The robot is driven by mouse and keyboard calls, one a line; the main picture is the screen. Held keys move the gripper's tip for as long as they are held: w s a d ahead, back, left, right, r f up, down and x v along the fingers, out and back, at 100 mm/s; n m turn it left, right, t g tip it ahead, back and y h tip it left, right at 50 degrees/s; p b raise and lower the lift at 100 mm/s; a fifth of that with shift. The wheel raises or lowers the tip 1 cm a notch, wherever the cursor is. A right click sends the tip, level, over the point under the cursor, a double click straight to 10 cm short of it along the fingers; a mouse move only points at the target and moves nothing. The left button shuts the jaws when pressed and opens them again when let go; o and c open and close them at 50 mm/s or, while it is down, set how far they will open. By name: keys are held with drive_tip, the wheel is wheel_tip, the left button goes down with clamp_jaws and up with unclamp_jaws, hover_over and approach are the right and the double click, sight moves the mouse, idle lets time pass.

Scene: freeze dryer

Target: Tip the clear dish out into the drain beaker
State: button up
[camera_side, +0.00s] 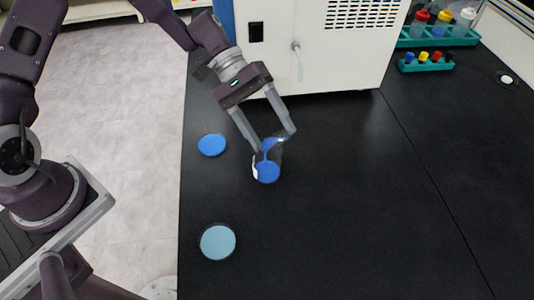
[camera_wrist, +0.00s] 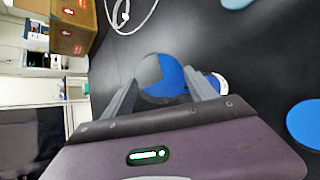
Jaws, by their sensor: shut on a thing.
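My gripper (camera_side: 274,141) is shut on the clear dish (camera_side: 279,143), holding it by its sides above the bench. The dish is tilted, with blue liquid gathered toward one side; it also shows between the fingers in the wrist view (camera_wrist: 165,75). The clear drain beaker (camera_side: 267,174) stands upright directly below, with a white patch on its side and blue liquid inside. A narrow blue streak joins the dish and the beaker's contents in the side view. Part of the beaker (camera_wrist: 216,82) shows behind the right finger in the wrist view.
A flat blue disc (camera_side: 212,145) lies left of the beaker, and a pale blue round dish (camera_side: 218,242) lies nearer the front. The white machine (camera_side: 340,50) stands behind. Teal racks (camera_side: 426,65) with coloured caps are at back right.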

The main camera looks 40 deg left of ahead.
drive_tip(key=shift+w+a+r+g+h+p, duration=0.1)
drive_tip(key=shift+a+g+h+p, duration=0.2)
drive_tip(key=shift+h, duration=0.6)
drive_tip(key=shift+w+a+g+h+p, duration=0.1)
drive_tip(key=shift+a+h+p, duration=0.3)
drive_tip(key=shift+h, duration=0.5)
idle(3.5)
drive_tip(key=shift+a+h, duration=0.25)
drive_tip(key=shift+h, duration=0.75)
idle(1.7)
